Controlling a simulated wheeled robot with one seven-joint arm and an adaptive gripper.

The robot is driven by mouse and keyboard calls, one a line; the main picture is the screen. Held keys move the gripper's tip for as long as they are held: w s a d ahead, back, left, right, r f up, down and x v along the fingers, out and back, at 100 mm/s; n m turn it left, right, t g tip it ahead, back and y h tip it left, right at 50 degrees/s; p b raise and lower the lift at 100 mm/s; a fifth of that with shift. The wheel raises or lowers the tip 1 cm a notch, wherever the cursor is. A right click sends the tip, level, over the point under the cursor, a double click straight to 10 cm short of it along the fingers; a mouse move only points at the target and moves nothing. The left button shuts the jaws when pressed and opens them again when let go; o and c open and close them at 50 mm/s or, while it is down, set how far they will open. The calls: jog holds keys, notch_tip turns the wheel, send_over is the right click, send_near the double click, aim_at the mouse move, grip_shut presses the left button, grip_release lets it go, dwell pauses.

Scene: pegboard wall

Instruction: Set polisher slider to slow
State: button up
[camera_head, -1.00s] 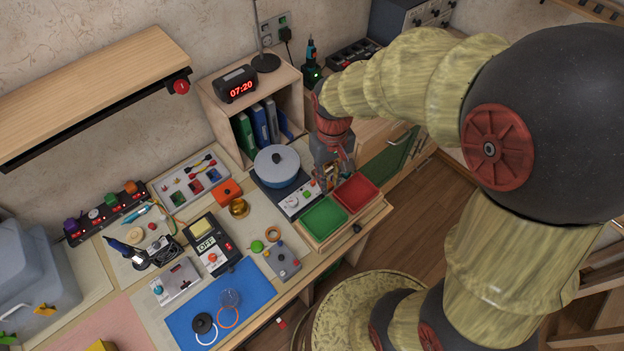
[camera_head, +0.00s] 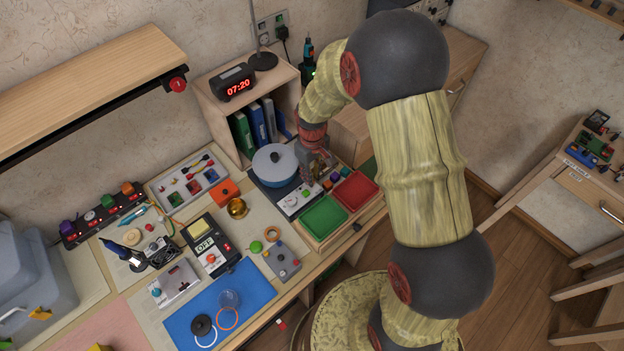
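No part on the bench can be made out for sure as the polisher or its slider. Small bench devices with controls include a silver box (camera_head: 176,286), a grey box with knobs (camera_head: 282,262) and a dark device reading OFF (camera_head: 209,246). My gripper (camera_head: 316,174) points down just right of the blue pot (camera_head: 275,165), near the knobs at the back of the red and green trays. Its fingers are small and partly blurred into the clutter, so their opening cannot be judged.
The pot sits on a hotplate (camera_head: 292,203). A green tray (camera_head: 323,219) and a red tray (camera_head: 355,192) lie to its right. A wooden cubby (camera_head: 210,104) with a clock (camera_head: 233,82) stands behind. A blue mat (camera_head: 254,284) has some bare area.

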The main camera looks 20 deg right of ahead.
jog(key=shift+f, duration=1.15)
jog(key=shift+c, duration=1)
grip_shut()
